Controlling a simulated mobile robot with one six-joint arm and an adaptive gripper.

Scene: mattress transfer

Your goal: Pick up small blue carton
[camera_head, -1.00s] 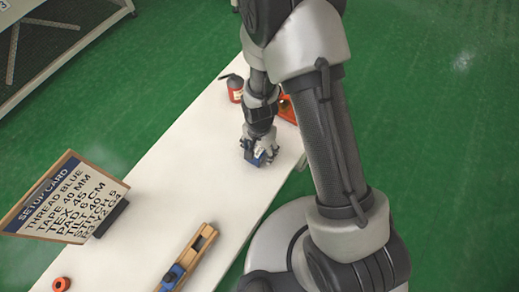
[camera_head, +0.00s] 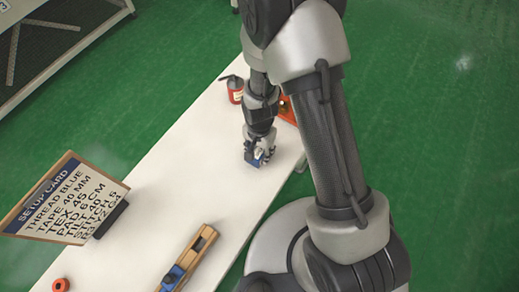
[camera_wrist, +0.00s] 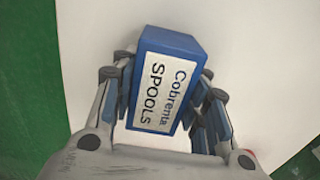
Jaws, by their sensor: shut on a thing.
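The small blue carton (camera_wrist: 165,80) has a white label reading "Cobrenta SPOOLS" and sits between my gripper's fingers in the wrist view. In the head view the carton (camera_head: 253,159) shows at the white table's far right part, partly hidden by my gripper. My gripper (camera_head: 259,152) points down and is shut on the carton. Its fingers (camera_wrist: 163,105) lie against both sides of the carton in the wrist view. I cannot tell whether the carton is touching the table.
A red canister with a dark top (camera_head: 234,89) and an orange object (camera_head: 287,109) stand close behind my gripper. A setup card (camera_head: 65,200) stands at left. A wood-and-blue tool (camera_head: 188,258) and an orange ring (camera_head: 60,285) lie nearer. The white table's (camera_head: 160,200) middle is clear.

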